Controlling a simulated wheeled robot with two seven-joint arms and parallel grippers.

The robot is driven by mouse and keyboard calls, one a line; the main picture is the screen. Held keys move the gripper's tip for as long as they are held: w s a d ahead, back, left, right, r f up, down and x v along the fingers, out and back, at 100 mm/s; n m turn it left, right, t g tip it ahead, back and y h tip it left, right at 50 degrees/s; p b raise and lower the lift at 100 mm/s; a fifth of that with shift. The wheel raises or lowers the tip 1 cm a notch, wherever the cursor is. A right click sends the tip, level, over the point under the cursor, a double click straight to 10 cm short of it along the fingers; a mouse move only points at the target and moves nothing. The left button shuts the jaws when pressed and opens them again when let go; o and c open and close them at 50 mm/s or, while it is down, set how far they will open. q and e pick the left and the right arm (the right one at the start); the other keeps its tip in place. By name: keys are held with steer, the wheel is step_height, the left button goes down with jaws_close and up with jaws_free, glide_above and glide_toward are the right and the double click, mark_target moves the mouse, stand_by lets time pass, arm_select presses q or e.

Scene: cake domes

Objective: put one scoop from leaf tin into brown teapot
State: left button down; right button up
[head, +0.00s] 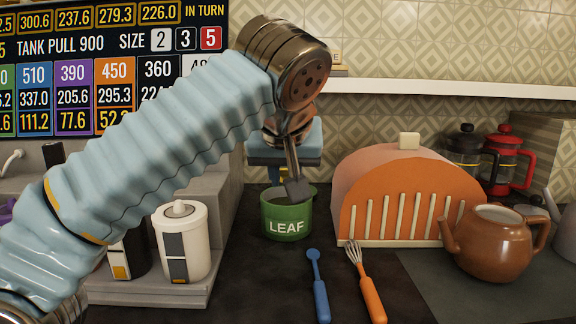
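The green leaf tin (287,222), lettered LEAF, stands open on the dark counter at the middle. My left arm reaches across from the left, and my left gripper (288,148) is above the tin, its fingers mostly hidden behind the wrist. A grey metal scoop (297,189) slants down from it, its flat end at the mouth of the tin. I cannot tell whether the scoop carries any leaf. The brown teapot (493,245) stands at the right, upright, its top open and spout to the left. My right gripper is not in view.
An orange toast-rack-like holder (405,192) with a domed top stands between tin and teapot. A blue spoon (319,287) and an orange-handled whisk (366,283) lie in front. Red (507,158) and black (464,150) presses stand behind the teapot. A white canister (181,242) stands left.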

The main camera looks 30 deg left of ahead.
arm_select(q)
steer(key=w+r+g+h+p, duration=0.1)
steer(key=p, duration=0.2)
steer(key=w+a+r+g+p, duration=0.1)
steer(key=r+g+p, duration=0.1)
steer(key=p, duration=0.2)
steer(key=shift+a+h, duration=0.15)
steer(key=shift+h, duration=0.25)
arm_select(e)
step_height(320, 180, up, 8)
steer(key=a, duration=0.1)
arm_select(q)
steer(key=shift+g, duration=0.3)
step_height(320, 180, down, 4)
steer(key=b, duration=0.3)
steer(key=shift+f, duration=0.2)
steer(key=shift+f+b, duration=0.75)
steer(key=shift+f, duration=0.15)
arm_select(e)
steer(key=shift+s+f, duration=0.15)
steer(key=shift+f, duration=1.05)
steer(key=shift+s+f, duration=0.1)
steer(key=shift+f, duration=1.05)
arm_select(q)
steer(key=shift+w, duration=0.1)
